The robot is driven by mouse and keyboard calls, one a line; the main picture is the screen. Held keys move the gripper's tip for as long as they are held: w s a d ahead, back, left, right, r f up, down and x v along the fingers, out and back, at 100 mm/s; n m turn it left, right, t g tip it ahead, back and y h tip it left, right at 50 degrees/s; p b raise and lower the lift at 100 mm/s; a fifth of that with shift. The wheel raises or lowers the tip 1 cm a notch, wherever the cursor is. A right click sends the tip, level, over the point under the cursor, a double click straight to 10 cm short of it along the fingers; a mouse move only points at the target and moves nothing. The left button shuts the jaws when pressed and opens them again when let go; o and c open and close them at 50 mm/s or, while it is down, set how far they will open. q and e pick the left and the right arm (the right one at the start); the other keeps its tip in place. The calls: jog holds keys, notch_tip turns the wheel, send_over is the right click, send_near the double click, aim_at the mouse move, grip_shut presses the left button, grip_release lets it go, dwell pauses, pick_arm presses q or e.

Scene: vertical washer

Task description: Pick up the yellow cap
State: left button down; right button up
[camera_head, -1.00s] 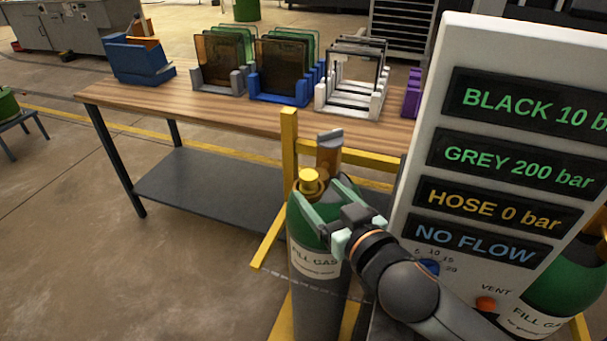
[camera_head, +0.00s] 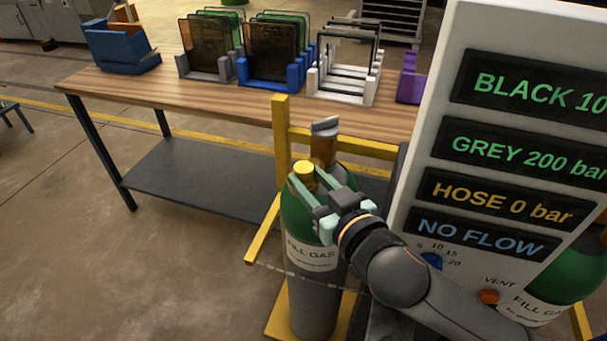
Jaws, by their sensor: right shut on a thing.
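The yellow cap (camera_head: 303,170) sits at the top of a green and grey gas cylinder (camera_head: 310,290) labelled FILL GAS. My right gripper (camera_head: 306,180) reaches in from the lower right, with its green fingers on either side of the cap, shut on it. The fingers and wrist hide the cap's lower part and some of the cylinder's shoulder. I cannot tell whether the cap still touches the cylinder. My left gripper is out of view.
A yellow frame (camera_head: 281,140) stands around the cylinder, with a chain across its front. A white display panel (camera_head: 440,150) is close on the right. Behind is a wooden table (camera_head: 140,84) with blue, grey and white racks.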

grip_shut()
